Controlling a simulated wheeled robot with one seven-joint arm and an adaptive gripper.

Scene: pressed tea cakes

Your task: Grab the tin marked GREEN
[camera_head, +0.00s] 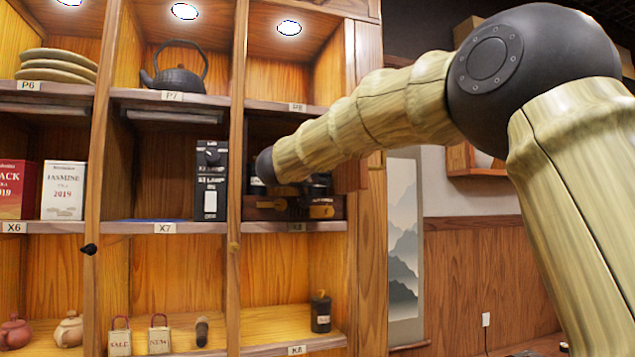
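My arm reaches from the right into the shelf compartment above the X8-like label (297,227), and its dark wrist joint (265,168) is at the compartment's left side. Several dark tins or jars (318,188) stand there behind a low wooden front, partly covered by my forearm. I cannot read GREEN on any of them. Small brass-coloured parts (321,211) show low in front of them; I cannot tell whether they belong to my gripper. My gripper's fingers cannot be made out. A dark lidded tin (320,312) stands upright on the lower shelf at right; its label is too small to read.
Wooden uprights (236,130) divide the compartments. A tall black box (210,180) stands left of my wrist. Red (15,190) and white (62,190) tea boxes stand further left. A black kettle (178,75) is above.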

